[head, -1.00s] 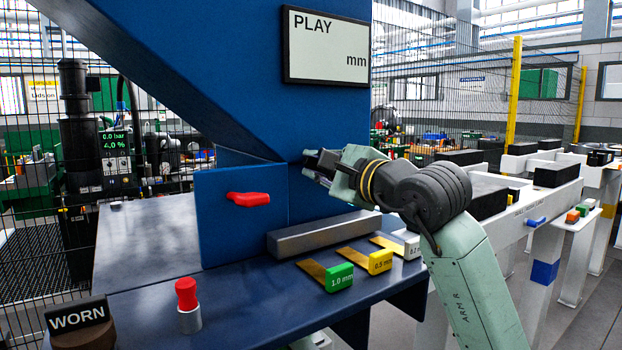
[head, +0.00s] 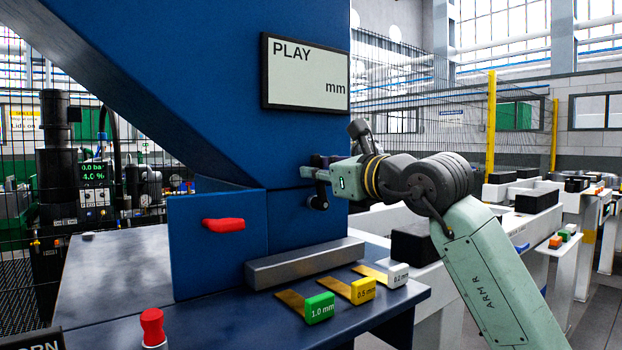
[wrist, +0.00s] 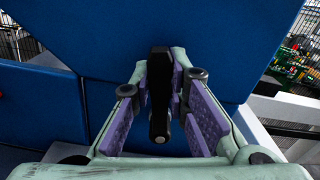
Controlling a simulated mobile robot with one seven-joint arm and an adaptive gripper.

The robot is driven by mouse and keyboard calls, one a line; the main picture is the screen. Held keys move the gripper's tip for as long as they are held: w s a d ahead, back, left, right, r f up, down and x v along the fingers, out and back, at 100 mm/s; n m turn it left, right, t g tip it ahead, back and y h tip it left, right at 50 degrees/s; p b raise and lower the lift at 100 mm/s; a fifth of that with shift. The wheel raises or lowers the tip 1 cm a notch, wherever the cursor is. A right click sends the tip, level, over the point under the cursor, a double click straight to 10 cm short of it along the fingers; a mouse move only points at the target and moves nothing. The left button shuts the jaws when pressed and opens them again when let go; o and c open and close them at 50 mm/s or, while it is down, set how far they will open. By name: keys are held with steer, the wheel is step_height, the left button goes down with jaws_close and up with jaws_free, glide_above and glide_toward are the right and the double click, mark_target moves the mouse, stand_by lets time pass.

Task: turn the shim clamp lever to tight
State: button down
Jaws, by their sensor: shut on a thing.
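My gripper (head: 322,172) reaches in from the right to the blue machine face (head: 300,215), below the display. In the wrist view its purple-padded fingers (wrist: 159,75) are shut on a black lever (wrist: 159,100). The lever stands out from the blue face, its rounded end toward the wrist camera. In the head view the fingers mostly hide the lever. A dark rounded part shows just below the fingers; I cannot tell whether it belongs to the lever or gripper. No tight mark is readable.
A red handle (head: 223,224) sits on the panel at left. Below are a grey bar (head: 305,262) and green (head: 320,308), yellow (head: 362,291) and white (head: 398,275) shim blocks. A red-topped peg (head: 152,328) stands front left. The display (head: 306,74) reads "PLAY mm".

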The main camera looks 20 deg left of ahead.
steer(key=shift+w+d+r+m, duration=0.1)
steer(key=shift+w+d+m, duration=0.15)
steer(key=shift+m, duration=0.35)
steer(key=shift+w+d+m, duration=0.2)
steer(key=shift+w+m, duration=0.05)
steer(key=shift+m, duration=0.35)
steer(key=shift+w, duration=0.1)
steer(key=c, duration=1.5)
jaws_free()
steer(key=v, duration=1.2)
